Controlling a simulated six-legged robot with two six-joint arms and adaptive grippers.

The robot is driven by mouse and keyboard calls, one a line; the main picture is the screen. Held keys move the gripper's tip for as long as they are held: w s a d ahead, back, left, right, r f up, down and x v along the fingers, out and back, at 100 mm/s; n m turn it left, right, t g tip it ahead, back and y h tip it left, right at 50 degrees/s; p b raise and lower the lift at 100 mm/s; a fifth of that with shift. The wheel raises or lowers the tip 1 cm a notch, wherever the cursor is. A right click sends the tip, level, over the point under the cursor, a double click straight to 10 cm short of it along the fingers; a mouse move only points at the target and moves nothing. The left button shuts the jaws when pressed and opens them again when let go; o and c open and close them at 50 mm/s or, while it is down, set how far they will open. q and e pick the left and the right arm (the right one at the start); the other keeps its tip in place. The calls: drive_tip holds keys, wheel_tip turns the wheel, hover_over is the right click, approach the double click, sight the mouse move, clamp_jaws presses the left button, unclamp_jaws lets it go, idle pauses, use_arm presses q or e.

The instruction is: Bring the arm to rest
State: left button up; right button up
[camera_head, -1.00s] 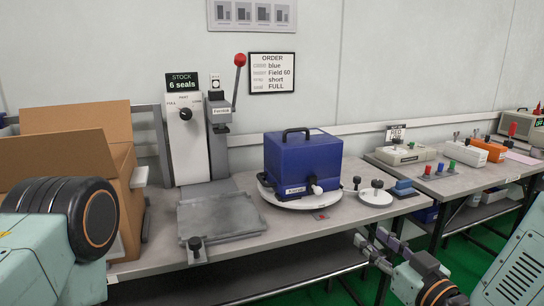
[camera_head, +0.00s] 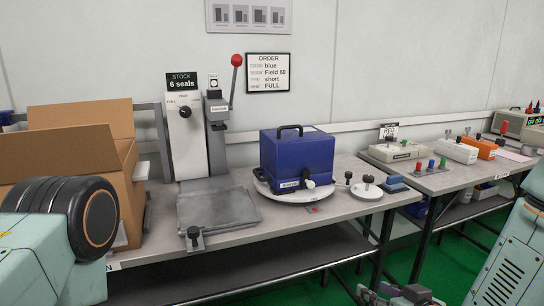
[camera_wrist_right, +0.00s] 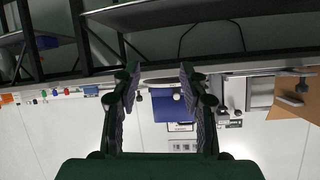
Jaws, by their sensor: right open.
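My right gripper (camera_wrist_right: 159,82) shows in the right wrist view with its two dark fingers apart and nothing between them. In the head view only a small part of the right gripper (camera_head: 368,295) shows at the bottom edge, below and in front of the bench; the rest is cut off. The right arm also shows at the right edge. My left arm is at the left edge of the head view, and its gripper is out of sight. The blue tester (camera_head: 300,162) stands on a round white turntable (camera_head: 267,188), apart from both arms.
The grey bench (camera_head: 345,206) holds a press with a red-knobbed lever (camera_head: 236,62) and a flat grey plate (camera_head: 215,208). An open cardboard box (camera_head: 125,165) stands at left. A second bench (camera_head: 455,178) with several devices is at right. Green floor (camera_head: 405,268) is open below.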

drive_tip(key=s+f+g+h+p, duration=0.1)
drive_tip(key=s+f+g, duration=0.3)
drive_tip(key=s, duration=0.7)
drive_tip(key=s+f+m+g+h+p, duration=0.1)
drive_tip(key=s+f+g, duration=0.3)
drive_tip(key=s, duration=0.6)
drive_tip(key=s+d+f+g+h+p, duration=0.1)
drive_tip(key=s+f+g+p, duration=0.1)
drive_tip(key=s+f+g, duration=0.2)
drive_tip(key=s+f, duration=0.3)
drive_tip(key=s, duration=0.4)
drive_tip(key=shift+s+f+m, duration=0.15)
drive_tip(key=shift+s+m, duration=0.15)
drive_tip(key=shift+m, duration=0.1)
